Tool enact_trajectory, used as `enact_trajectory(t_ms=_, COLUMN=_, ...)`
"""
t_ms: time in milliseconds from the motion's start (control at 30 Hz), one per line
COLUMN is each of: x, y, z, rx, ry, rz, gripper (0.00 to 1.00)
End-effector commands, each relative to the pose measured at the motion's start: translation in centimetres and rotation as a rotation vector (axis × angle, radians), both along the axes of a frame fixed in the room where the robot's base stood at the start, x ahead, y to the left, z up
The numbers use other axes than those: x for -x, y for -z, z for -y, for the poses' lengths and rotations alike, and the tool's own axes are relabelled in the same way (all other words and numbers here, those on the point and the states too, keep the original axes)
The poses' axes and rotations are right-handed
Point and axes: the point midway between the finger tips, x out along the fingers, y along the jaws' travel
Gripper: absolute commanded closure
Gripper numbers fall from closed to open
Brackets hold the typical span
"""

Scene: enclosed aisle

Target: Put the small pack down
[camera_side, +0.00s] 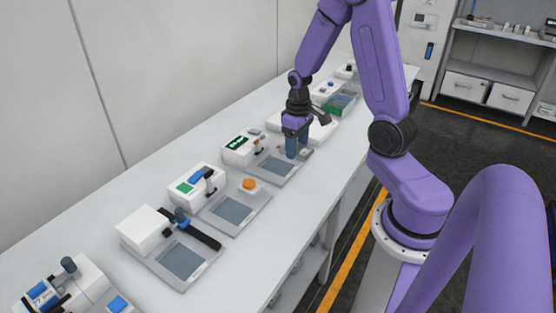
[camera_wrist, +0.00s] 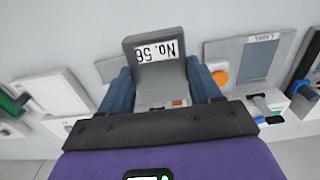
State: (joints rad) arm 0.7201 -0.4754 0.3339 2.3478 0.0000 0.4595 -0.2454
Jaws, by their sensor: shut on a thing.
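A small grey pack (camera_wrist: 158,76) with a white label reading "No. 56", upside down in the wrist view, sits between the blue fingers of my gripper (camera_wrist: 160,72). The fingers are shut on its two sides. In the side view my gripper (camera_side: 297,148) points down over the near edge of a station (camera_side: 278,167) with a grey pad and a dark green-lit display. The pack is hard to make out there. I cannot tell whether its underside touches the surface.
A long white bench (camera_side: 240,260) carries a row of stations. Next to my gripper's station is one with an orange button (camera_side: 249,184). Nearer stands one with a black bar (camera_side: 190,229). A wall runs behind the bench.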

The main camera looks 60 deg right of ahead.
Motion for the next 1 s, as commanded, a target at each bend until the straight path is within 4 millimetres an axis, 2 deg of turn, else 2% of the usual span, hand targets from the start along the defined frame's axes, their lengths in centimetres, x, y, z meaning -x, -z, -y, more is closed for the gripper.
enact_trajectory(t_ms=233, x=-4.2, y=2.1, z=1.8, rx=0.0, ry=0.0, rz=-0.001, gripper=0.72)
enact_trajectory(t_ms=500, x=-6.9, y=5.7, z=3.0, rx=-0.001, ry=0.0, rz=-0.003, gripper=0.72)
enact_trajectory(t_ms=867, x=-8.7, y=7.9, z=3.7, rx=0.0, ry=0.0, rz=0.0, gripper=0.72)
enact_trajectory(t_ms=1000, x=-8.8, y=9.7, z=3.8, rx=-0.001, ry=0.0, rz=-0.004, gripper=0.72)
